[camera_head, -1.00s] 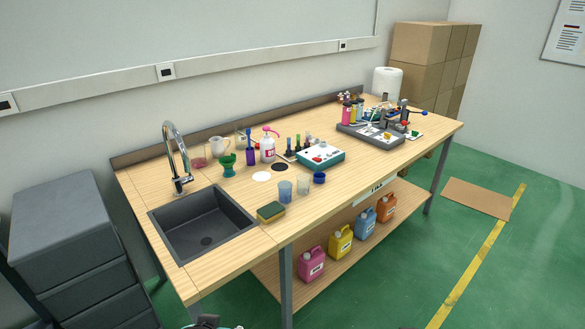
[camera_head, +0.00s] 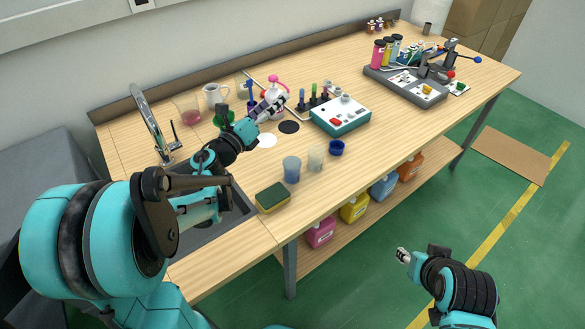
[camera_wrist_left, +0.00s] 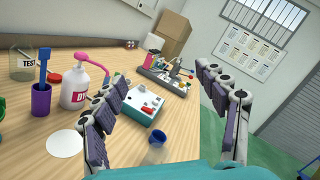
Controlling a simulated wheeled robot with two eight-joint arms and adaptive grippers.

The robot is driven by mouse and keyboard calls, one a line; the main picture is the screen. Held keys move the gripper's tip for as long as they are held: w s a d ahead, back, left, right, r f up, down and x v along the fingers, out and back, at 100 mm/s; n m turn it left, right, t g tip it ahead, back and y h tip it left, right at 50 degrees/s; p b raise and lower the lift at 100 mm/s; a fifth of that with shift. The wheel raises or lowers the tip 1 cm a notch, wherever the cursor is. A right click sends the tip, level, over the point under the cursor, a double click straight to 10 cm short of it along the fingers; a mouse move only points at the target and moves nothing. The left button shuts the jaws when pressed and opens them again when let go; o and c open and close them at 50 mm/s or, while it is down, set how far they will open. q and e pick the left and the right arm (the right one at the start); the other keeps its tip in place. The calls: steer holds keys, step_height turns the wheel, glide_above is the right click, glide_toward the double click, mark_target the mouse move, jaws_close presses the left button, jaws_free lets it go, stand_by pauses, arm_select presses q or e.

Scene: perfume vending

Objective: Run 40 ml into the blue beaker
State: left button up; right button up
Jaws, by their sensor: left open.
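A translucent blue beaker (camera_head: 291,169) stands on the table behind the sponge, beside a clear beaker (camera_head: 316,157). A small dark blue cup (camera_head: 336,148) stands to their right; it also shows in the left wrist view (camera_wrist_left: 156,139). A white bottle with a pink pump top (camera_wrist_left: 80,84) stands left of my left gripper in the wrist view. A teal and white device with a red button (camera_head: 341,116) sits behind the cup. My left gripper (camera_head: 276,103) is open and empty above the table, partly covering the bottle in the head view. My right gripper (camera_head: 402,256) is off the table's front; its jaws are unclear.
A green and yellow sponge (camera_head: 272,197) lies near the sink, which my left arm partly hides. A white disc (camera_head: 265,141) and a black disc (camera_head: 289,127) lie flat on the table. A grey tray with bottles (camera_head: 405,86) stands farther right. The front right tabletop is clear.

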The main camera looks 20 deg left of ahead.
arm_select(q)
step_height(320, 180, down, 12)
steer(key=s+d+m+g+h, duration=0.1)
steer(key=m+g+h, duration=0.3)
steer(key=m, duration=0.5)
steer(key=m+g+p, duration=0.1)
steer(key=m+g, duration=0.3)
steer(key=g, duration=0.2)
glide_toward(292, 172)
steer(key=w+f, duration=0.2)
steer(key=w+d+f, duration=0.1)
steer(key=w+f, duration=0.1)
steer(key=shift+w+f, duration=0.1)
steer(key=shift+f, duration=0.05)
steer(key=shift+w+d+f+m, duration=0.1)
steer(key=shift+d+f+m, duration=0.15)
steer(key=shift+f, duration=0.15)
steer(key=shift+w+d+f+m, duration=0.15)
steer(key=shift+f+m, duration=0.1)
steer(key=shift+f, duration=0.2)
steer(key=b+x, duration=0.1)
steer(key=x, duration=0.1)
steer(key=b+x, duration=0.1)
steer(key=x, duration=0.2)
steer(key=shift+w+d+r+b, duration=0.1)
steer(key=shift+w+d+b, duration=0.15)
steer(key=shift+w+b, duration=0.1)
steer(key=shift+w+d, duration=0.2)
steer(key=shift+d, duration=0.05)
steer(key=shift+c, duration=0.4)
